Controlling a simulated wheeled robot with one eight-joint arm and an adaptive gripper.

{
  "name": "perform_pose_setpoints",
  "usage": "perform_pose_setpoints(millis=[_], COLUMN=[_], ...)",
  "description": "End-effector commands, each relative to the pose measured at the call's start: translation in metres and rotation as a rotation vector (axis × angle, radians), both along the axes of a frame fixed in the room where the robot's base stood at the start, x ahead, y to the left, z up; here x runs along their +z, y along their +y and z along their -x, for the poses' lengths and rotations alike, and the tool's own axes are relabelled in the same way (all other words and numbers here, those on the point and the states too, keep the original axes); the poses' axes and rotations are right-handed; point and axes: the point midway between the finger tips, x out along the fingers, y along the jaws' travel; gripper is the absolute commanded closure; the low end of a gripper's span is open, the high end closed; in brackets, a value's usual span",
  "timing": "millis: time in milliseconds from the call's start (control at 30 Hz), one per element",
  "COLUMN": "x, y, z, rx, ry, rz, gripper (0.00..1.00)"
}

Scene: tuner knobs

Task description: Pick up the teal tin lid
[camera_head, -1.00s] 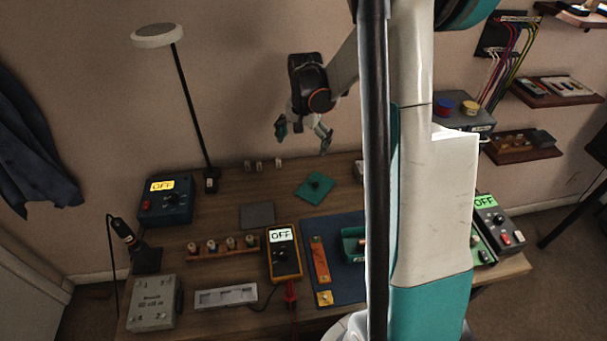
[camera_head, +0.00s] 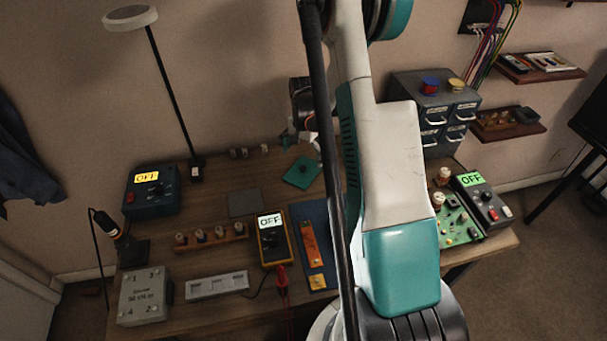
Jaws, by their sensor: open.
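The teal tin lid (camera_head: 302,172) is a flat square with a small dark knob on top. It lies on the wooden workbench toward the back, in the head view. My gripper (camera_head: 301,142) is open and sits just above and behind the lid in the picture, apart from it as far as I can see. My arm hides much of the gripper's right side. Nothing shows between the fingers.
A grey pad (camera_head: 244,203) lies left of the lid. A yellow multimeter (camera_head: 272,240) and a blue mat (camera_head: 313,215) are nearer the front. A lamp (camera_head: 165,85) stands back left, a drawer cabinet (camera_head: 437,110) back right. My arm hides the bench's middle right.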

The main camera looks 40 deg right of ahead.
Motion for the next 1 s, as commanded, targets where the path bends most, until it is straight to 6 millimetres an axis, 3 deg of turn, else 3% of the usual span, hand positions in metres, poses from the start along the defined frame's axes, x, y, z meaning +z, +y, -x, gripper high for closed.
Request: perform_pose_setpoints(millis=[167,500,733,767,1000], x=[-0.009,-0.052,-0.054,-0.054,-0.054], y=[0.001,0.004,0.004,0.004,0.005], z=[0.000,0.004,0.004,0.004,0.004], rx=[0.001,0.000,0.000,0.000,0.001], ry=[0.000,0.000,0.000,0.000,0.000], rz=[0.000,0.000,0.000,0.000,0.000], gripper=[0.00,0.00,0.00,0.02,0.57])
